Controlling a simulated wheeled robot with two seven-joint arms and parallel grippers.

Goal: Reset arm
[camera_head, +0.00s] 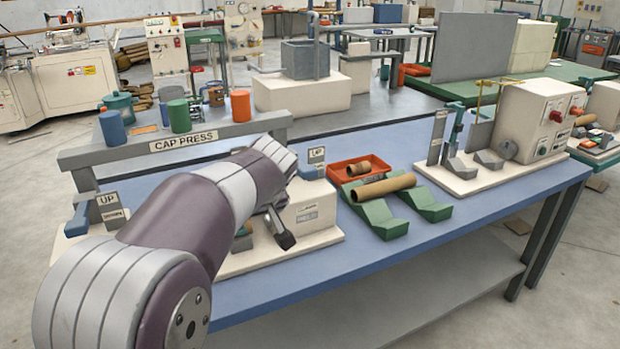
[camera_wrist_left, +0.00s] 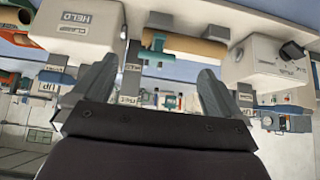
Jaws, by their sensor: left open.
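In the head view a dark finger of my left gripper (camera_head: 280,230) shows beside a white box with a label (camera_head: 312,212); the rest is hidden by my arm. In the left wrist view the two fingers of my left gripper (camera_wrist_left: 152,82) stand wide apart with nothing gripped between them. A tan tube (camera_wrist_left: 187,48) shows beyond the fingers, apart from them. My right gripper is in neither view.
A cardboard tube (camera_head: 383,187) lies on green cradles (camera_head: 388,221). An orange bin (camera_head: 345,178) stands behind it. A white control box (camera_head: 535,115) stands at the table's right. The blue table (camera_head: 420,255) is clear along its front right.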

